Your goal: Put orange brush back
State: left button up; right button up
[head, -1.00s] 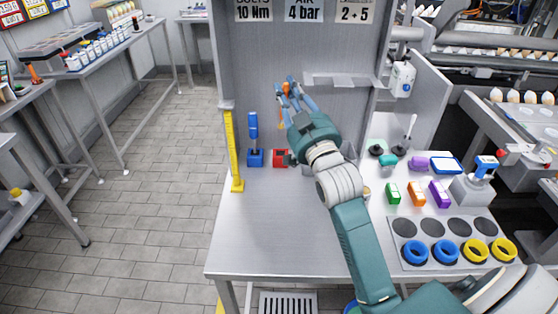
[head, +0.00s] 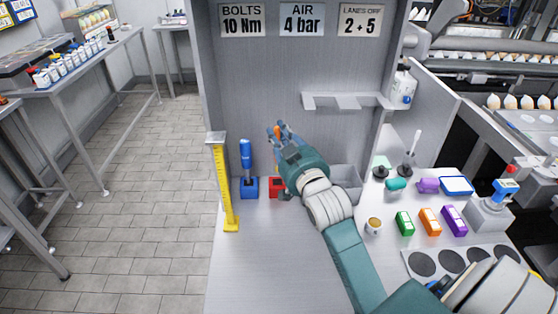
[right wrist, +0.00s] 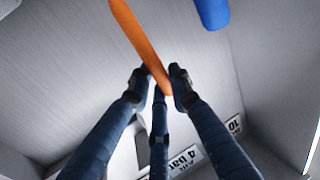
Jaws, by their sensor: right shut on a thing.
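My right gripper (head: 281,130) is shut on the orange brush. In the right wrist view the brush shows as a long orange handle (right wrist: 138,38) whose near end sits between the fingertips (right wrist: 160,85). In the head view only a bit of orange (head: 277,131) shows among the fingers; the rest is hidden. A red block (head: 274,188) stands on the bench below the gripper, partly covered by it. Left of it, a blue-handled tool (head: 246,156) stands upright in a blue block (head: 248,189). My left gripper is not in view.
A yellow upright gauge (head: 223,190) stands at the bench's left edge. A notched shelf (head: 350,101) is on the back wall, above a grey bin (head: 346,179). A cup (head: 374,226) and coloured blocks (head: 430,221) lie to the right. The front left of the bench (head: 260,265) is clear.

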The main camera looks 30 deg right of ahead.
notch_tip(320, 180, down, 4)
jog(key=shift+r, duration=0.1)
jog(key=shift+f, duration=0.4)
notch_tip(320, 180, down, 4)
jog(key=shift+r, duration=0.25)
jog(key=o, duration=1)
jog(key=shift+f, duration=0.15)
jog(key=shift+c, duration=0.2)
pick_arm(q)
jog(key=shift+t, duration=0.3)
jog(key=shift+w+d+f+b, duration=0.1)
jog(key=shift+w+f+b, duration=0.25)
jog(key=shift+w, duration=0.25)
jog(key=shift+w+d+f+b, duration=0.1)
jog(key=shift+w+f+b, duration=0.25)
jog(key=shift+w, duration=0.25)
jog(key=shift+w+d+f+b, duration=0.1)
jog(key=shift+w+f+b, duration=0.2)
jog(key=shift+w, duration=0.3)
pick_arm(e)
jog(key=v, duration=1.2)
